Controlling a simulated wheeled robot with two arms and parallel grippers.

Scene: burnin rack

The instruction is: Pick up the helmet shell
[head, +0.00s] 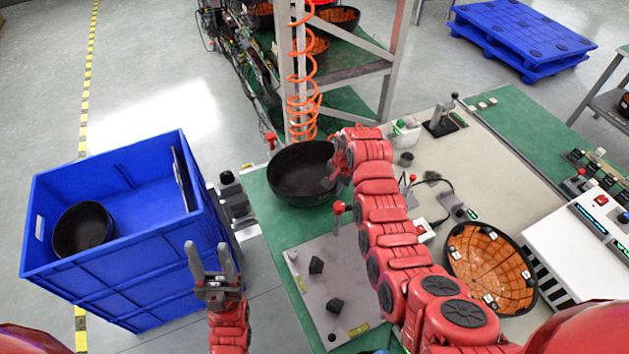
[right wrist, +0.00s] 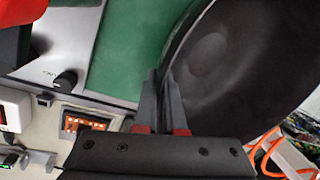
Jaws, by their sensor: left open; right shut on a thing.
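A black bowl-shaped helmet shell (head: 298,176) is at the back left of the green bench, its hollow side up. My right gripper (head: 335,176) is shut on the shell's right rim. In the right wrist view the fingers (right wrist: 165,105) pinch the rim of the dark shell (right wrist: 235,65). I cannot tell whether the shell touches the bench. My left gripper (head: 213,268) is open and empty, fingers pointing up, in front of the blue crate. Another black shell (head: 83,229) lies inside the blue crate. A shell with an orange lined inside (head: 490,268) lies on the bench at the right.
The blue crate (head: 130,262) stands left of the bench. A grey fixture plate (head: 318,268) with black blocks is at the bench front. An orange coiled hose (head: 302,85) hangs behind the held shell. A white instrument (head: 590,245) is at right.

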